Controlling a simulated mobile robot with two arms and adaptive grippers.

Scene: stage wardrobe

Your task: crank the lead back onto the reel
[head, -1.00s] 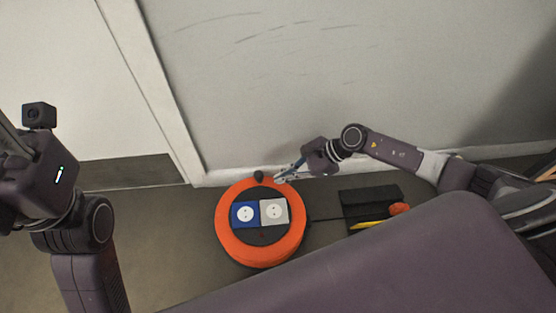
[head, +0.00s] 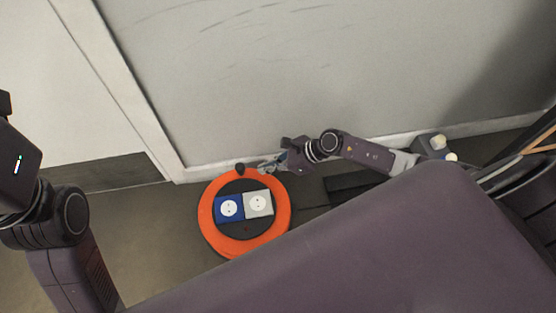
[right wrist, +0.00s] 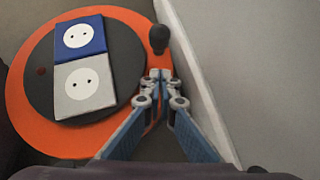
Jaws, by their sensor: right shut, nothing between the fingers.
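The orange cable reel (head: 208,233) lies flat on the floor, with a dark hub holding a blue socket (head: 229,208) and a grey socket (head: 258,203). Its dark crank knob (head: 240,168) stands at the rim nearest the wall; it also shows in the right wrist view (right wrist: 158,39). My right gripper (head: 265,168) is shut and empty, just right of the knob and apart from it. In the right wrist view its fingertips (right wrist: 160,75) meet over the reel's rim, below the knob. The lead is mostly hidden. My left gripper is out of view; only its arm shows at the left.
The grey wall (head: 300,80) with its pale skirting (head: 200,172) runs close behind the reel and right gripper. A dark flat item (head: 350,182) lies right of the reel, partly covered by my body. Floor left of the reel is clear.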

